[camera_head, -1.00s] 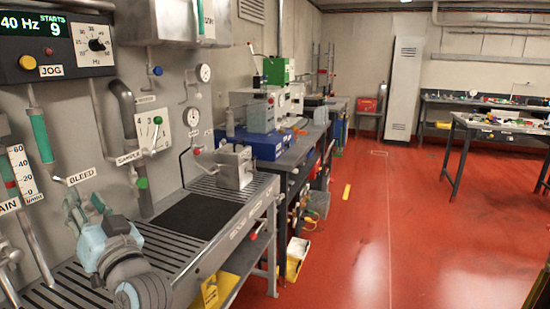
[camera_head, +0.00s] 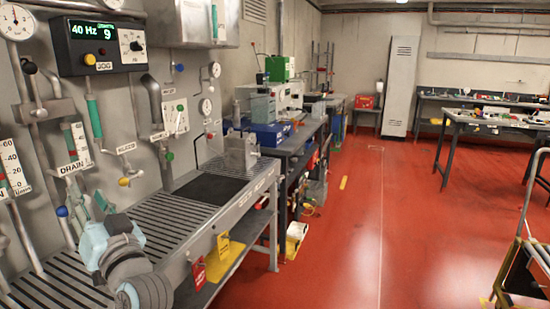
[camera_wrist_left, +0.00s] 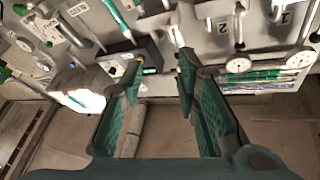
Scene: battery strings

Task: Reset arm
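My left gripper (camera_head: 90,208) shows at the lower left of the head view, in front of the wall panel and above the slatted bench (camera_head: 160,222). In the left wrist view, its two green-lined fingers (camera_wrist_left: 160,68) stand apart with nothing held between them. The wall fittings lie beyond the fingertips there. My left arm's pale blue and grey links show below the gripper in the head view. My right gripper is not in view.
The control box (camera_head: 100,48) reads 40 Hz and 9. A grey fixture (camera_head: 240,155) stands on the bench's far end. A metal-framed object (camera_head: 520,265) stands at right. The red floor (camera_head: 350,240) is open in the middle.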

